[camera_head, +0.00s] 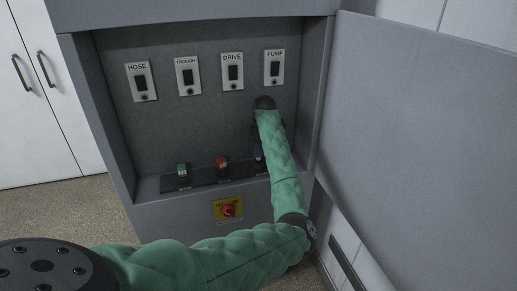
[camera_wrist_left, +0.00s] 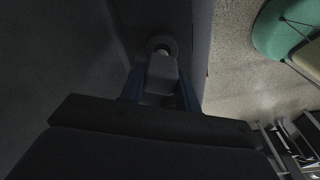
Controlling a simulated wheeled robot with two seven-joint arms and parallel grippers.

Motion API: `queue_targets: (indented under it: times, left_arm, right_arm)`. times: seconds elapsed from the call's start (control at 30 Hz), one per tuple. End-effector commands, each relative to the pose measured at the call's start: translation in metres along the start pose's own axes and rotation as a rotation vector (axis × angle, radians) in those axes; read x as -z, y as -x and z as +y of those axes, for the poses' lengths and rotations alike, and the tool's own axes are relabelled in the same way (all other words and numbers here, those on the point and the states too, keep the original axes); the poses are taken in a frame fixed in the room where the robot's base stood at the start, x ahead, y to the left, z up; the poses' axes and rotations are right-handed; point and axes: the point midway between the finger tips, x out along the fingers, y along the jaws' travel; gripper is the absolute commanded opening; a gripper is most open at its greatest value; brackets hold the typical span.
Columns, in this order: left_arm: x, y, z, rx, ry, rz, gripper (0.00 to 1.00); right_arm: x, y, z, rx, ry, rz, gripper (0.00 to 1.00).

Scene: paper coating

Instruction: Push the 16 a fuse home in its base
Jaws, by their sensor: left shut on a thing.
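My left gripper (camera_head: 258,153) reaches down toward the right end of the dark strip (camera_head: 203,179) on the cabinet's ledge, largely hidden behind my green forearm. In the left wrist view its two blue fingers (camera_wrist_left: 161,88) are shut on a grey block (camera_wrist_left: 162,72), which I take to be the 16 A fuse. The block's far end meets a dark round ring (camera_wrist_left: 161,41) with a pale centre, apparently its base. I cannot tell how deep it sits. My right gripper is not in view.
A green block (camera_head: 183,169) and a red block (camera_head: 222,163) stand left along the strip. Switches labelled HOSE, TROUGH, DRIVE and PUMP (camera_head: 274,67) line the back panel. A red knob (camera_head: 228,210) is below the ledge. The open cabinet door (camera_head: 415,120) bounds the right side.

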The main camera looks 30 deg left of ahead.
Motion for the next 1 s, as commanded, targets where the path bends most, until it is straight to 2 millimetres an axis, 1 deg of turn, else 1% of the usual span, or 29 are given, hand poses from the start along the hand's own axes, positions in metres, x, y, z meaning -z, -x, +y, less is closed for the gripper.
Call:
queue_targets:
  times: [0.33, 1.0]
  left_arm:
    - [0.0, -0.002, 0.0, 0.001, 0.0, 0.0, 0.1]
    - [-0.002, -0.016, 0.0, 0.002, 0.0, 0.0, 0.1]
  right_arm:
    - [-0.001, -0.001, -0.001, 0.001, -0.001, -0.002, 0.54]
    - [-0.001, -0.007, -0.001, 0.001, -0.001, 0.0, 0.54]
